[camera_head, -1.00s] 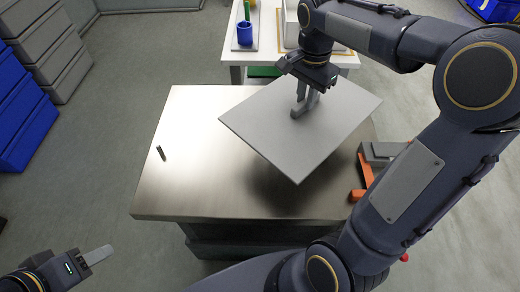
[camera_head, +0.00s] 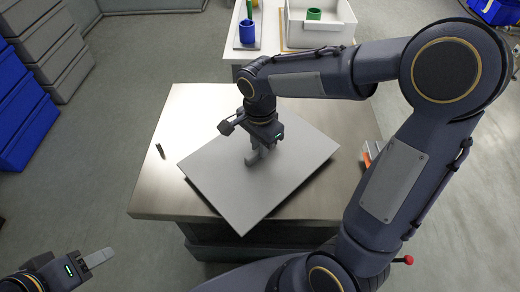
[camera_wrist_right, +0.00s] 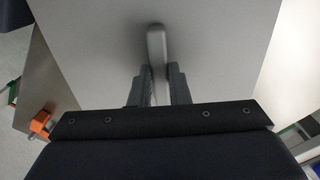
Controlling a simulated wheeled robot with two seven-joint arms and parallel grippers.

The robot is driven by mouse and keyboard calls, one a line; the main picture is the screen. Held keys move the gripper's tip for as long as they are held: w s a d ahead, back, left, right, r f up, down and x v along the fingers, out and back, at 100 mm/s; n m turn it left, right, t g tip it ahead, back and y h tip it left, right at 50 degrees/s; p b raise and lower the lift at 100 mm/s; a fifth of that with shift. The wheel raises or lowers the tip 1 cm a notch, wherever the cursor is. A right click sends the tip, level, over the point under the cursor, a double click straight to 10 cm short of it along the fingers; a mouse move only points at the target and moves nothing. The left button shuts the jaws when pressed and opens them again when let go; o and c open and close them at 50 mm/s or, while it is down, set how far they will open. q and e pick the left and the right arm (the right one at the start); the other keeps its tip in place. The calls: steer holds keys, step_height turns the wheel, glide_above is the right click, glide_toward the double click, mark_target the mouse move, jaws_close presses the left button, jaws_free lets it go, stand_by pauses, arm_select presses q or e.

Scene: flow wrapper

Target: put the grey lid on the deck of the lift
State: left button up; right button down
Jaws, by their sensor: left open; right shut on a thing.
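The grey lid (camera_head: 290,165) is a flat square plate with a bar handle (camera_wrist_right: 157,48). My right gripper (camera_head: 256,158) is shut on that handle, one finger on each side of it in the right wrist view (camera_wrist_right: 160,85). The lid is over the bare metal deck (camera_head: 192,110), turned at an angle to it. Its front corner reaches past the deck's front edge in the picture. A thin dark shadow shows along its left edge; I cannot tell whether it touches the deck. My left gripper (camera_head: 98,258) is open and empty at the lower left, away from the deck.
A small dark peg (camera_head: 160,151) stands on the deck's left side. An orange part (camera_head: 372,150) is at the deck's right edge. Grey and blue crates (camera_head: 22,120) stand at left.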

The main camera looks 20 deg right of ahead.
steer(key=shift+f, duration=0.85)
steer(key=shift+f, duration=0.2)
steer(key=c, duration=1.4)
jaws_free()
steer(key=shift+o, duration=0.2)
steer(key=shift+r, duration=0.15)
